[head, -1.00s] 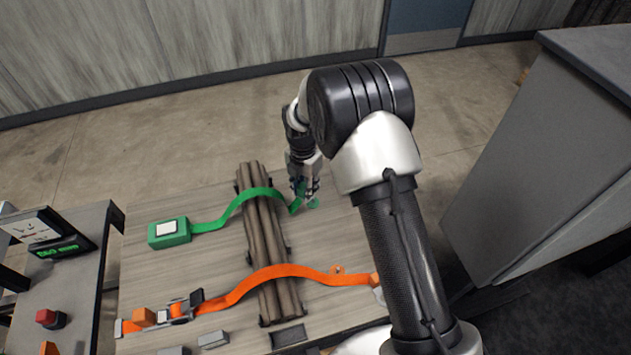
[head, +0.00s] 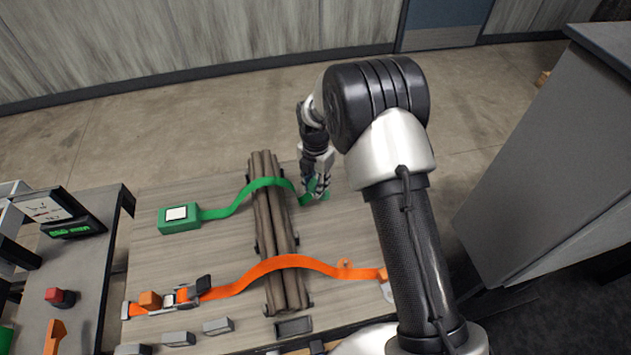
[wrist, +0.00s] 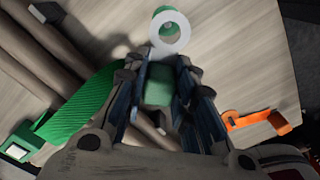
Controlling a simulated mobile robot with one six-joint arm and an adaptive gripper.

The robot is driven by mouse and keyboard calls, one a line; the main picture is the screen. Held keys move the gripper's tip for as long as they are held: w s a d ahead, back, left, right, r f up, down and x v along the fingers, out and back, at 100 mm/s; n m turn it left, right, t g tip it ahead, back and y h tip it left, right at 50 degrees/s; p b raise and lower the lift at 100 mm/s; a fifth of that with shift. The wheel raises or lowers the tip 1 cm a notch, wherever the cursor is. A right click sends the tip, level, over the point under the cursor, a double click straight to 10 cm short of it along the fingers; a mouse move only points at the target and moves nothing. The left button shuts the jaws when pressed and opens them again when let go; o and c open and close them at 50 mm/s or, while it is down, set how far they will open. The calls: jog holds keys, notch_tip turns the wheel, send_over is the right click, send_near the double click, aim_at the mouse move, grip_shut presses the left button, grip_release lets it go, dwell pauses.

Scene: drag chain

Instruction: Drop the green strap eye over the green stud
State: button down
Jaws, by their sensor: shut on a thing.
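The green strap (head: 237,203) runs from a green box (head: 180,219) over the pipe bundle to my gripper (head: 318,190). My gripper is shut on the green tab (wrist: 158,86) at the strap's end. A pale ring, the strap eye (wrist: 155,52), sits just beyond the fingertips in the wrist view. The green stud (wrist: 163,14) shows at the ring's far side and partly behind it. I cannot tell whether the ring is around the stud or only above it. In the head view my fingers largely hide the eye and stud.
An orange strap (head: 290,262) crosses the nearer part of the pipe bundle (head: 270,220), with its buckle at left. Small grey blocks (head: 217,326) lie at the table's front. A side bench with a display (head: 75,230) stands at left, a grey cabinet (head: 540,170) at right.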

jog(key=shift+f+b, duration=2)
jog(key=shift+f, duration=1.3)
jog(key=c, duration=1.2)
grip_release()
jog(key=shift+c, duration=0.2)
notch_tip(320, 180, up, 12)
jog(key=shift+r, duration=0.1)
